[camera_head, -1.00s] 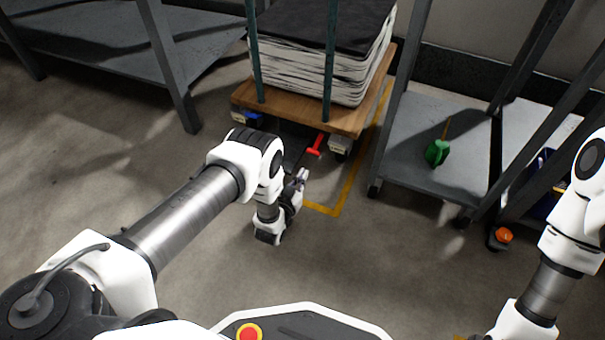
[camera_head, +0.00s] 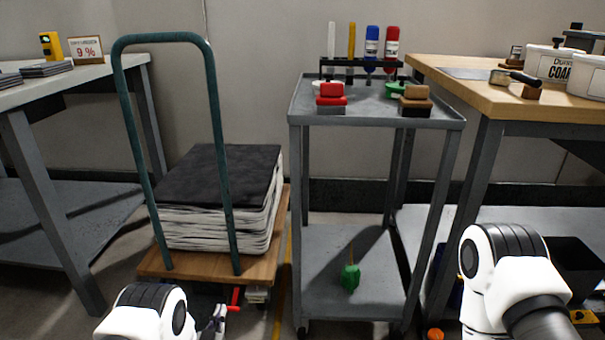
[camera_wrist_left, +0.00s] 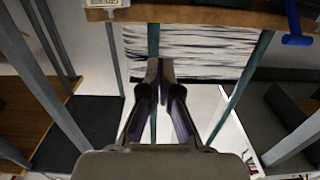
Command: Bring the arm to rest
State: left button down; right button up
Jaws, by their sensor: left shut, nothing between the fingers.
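My left gripper (camera_head: 217,320) shows at the bottom of the head view, in front of and below the cart's wooden deck, just left of a red lever (camera_head: 235,298). In the left wrist view its two dark fingers (camera_wrist_left: 160,72) are together at the tips, with nothing between them. The white joint of my left arm (camera_head: 147,314) is at the lower left of the head view. My right arm (camera_head: 508,280) shows at the lower right, its gripper out of the picture.
A cart with a green handle (camera_head: 163,38) carries a paper stack (camera_head: 215,200) on a wooden deck (camera_head: 205,264). A grey shelf trolley (camera_head: 380,115) stands right of it, a green object (camera_head: 350,279) on its lower shelf. Benches stand on both sides.

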pick_arm(q)
jog(key=s+a+r+g+p, duration=0.1)
jog(key=s+r+g+p, duration=0.25)
jog(key=s+r, duration=0.2)
jog(key=s+g+p, duration=0.3)
jog(key=s+g, duration=1.1)
jog(key=s, duration=2.1)
notch_tip(320, 180, up, 38)
jog(key=p, duration=3.8)
jog(key=shift+s+a+r+n+y, duration=0.2)
jog(key=shift+n+y, duration=0.1)
jog(key=shift+n, duration=0.1)
pick_arm(e)
notch_tip(320, 180, up, 47)
jog(key=shift+s, duration=0.15)
